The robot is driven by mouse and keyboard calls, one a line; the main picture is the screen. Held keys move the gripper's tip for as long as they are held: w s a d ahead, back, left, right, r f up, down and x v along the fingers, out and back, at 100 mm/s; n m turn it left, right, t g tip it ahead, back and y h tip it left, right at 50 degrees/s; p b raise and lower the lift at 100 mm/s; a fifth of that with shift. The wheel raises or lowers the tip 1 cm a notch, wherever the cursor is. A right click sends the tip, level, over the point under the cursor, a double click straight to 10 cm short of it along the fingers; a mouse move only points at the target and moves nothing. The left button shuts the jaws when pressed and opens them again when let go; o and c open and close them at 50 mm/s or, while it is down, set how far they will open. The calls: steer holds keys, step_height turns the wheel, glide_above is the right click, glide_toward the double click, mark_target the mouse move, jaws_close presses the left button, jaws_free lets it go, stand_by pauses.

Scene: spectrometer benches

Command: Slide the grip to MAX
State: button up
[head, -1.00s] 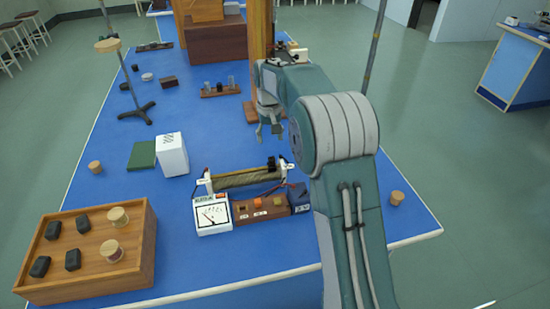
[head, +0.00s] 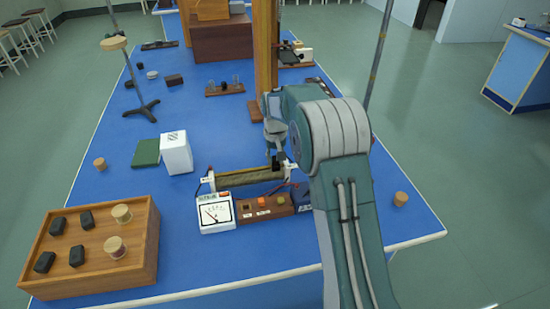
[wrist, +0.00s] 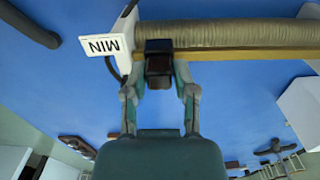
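The rheostat, a long wound coil (head: 245,178), stands on the blue bench between white end plates. The black grip (head: 277,162) sits at its right end in the head view. In the wrist view the grip (wrist: 158,62) is close to the end plate marked MIN (wrist: 104,45), seen upside down. The plate at the other end (head: 206,180) is too small to read in the head view. My gripper (wrist: 160,92) is open, with one finger on each side of the grip and its tips near it. I cannot tell whether either finger touches it.
An analog meter (head: 216,213) and a wooden switch box (head: 264,206) stand just in front of the rheostat. A white box (head: 176,153) stands to its left. A wooden tray (head: 140,262) with dark blocks and cork pieces lies at front left.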

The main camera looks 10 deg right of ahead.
mark_target(218, 174)
jaws_close()
steer(key=a, duration=1.7)
steer(key=shift+a+f, duration=0.1)
steer(key=shift+a, duration=0.15)
steer(key=o, duration=0.9)
jaws_free()
steer(key=shift+a, duration=0.3)
